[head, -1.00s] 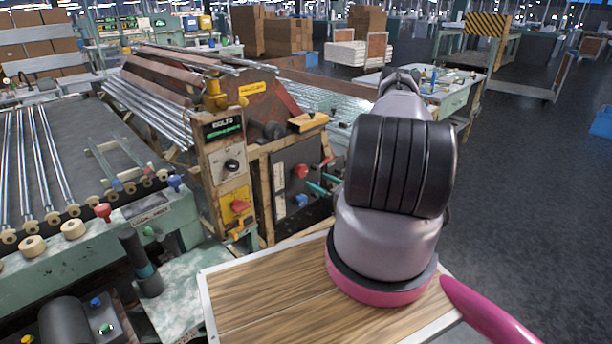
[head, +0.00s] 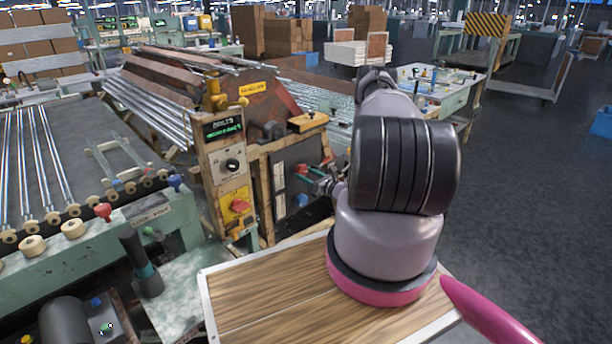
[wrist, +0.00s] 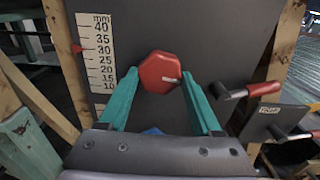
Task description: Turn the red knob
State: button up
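The red knob (wrist: 160,72) is faceted, with a pale mark on its face, and sits on a dark upright panel beside a white mm scale (wrist: 100,52). In the head view the knob (head: 301,169) shows on the front of the machine. My gripper (wrist: 159,77) is open, with one teal finger on each side of the knob in the wrist view. The tips look close to its sides; I cannot tell whether they touch. In the head view my gripper (head: 313,175) is at the knob's right, partly hidden by my arm.
A red-handled lever (wrist: 245,90) sticks out right of the knob. A blue part (wrist: 153,131) shows below, between the fingers. Left of the panel stands a control post with a black dial (head: 232,165) and a red switch on a yellow plate (head: 238,206).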

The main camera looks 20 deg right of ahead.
jog(key=shift+c, duration=0.5)
